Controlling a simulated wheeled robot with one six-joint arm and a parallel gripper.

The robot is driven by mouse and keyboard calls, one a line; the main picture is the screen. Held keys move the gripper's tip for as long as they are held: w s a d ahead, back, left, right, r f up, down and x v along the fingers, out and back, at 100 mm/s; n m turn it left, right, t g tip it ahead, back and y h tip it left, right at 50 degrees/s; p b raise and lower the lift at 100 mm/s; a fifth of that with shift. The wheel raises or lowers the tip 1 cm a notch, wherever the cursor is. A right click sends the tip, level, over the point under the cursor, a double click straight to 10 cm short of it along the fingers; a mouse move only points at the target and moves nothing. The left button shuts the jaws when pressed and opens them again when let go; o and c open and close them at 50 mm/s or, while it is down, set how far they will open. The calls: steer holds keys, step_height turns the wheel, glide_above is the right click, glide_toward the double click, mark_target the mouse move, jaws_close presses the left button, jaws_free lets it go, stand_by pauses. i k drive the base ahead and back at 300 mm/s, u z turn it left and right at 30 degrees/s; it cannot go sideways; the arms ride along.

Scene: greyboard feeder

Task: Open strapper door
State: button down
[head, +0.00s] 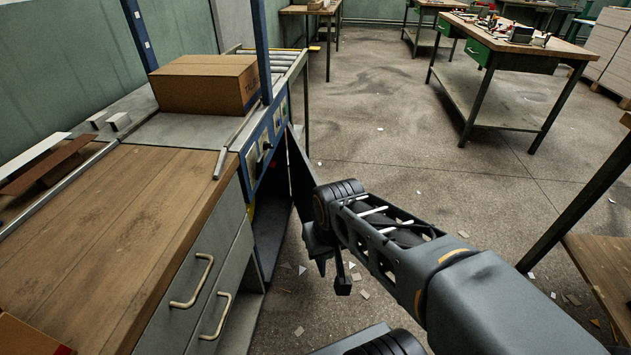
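The strapper (262,150) is the blue-framed machine at the centre left, with small control plates on its blue front panel. Its door (300,176) is a dark upright panel that stands swung out from the machine's front. Beside it, a dark open cavity (268,236) shows under the blue panel. My gripper (332,278) points down just in front of the door's lower part, to its right in the picture. Its two dark fingers are apart with floor showing between them, and it holds nothing. My wrist hides the door's lower right edge, so I cannot tell whether they touch.
A cardboard box (207,84) sits on the strapper's top. A wooden workbench (110,225) with grey drawers (205,285) adjoins it on the left. Another table (606,262) stands at the right edge. The floor (400,150) between is open, with scattered scraps.

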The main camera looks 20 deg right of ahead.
mark_target(304, 179)
steer(key=z, duration=1.45)
steer(key=i, duration=0.65)
steer(key=u, duration=3)
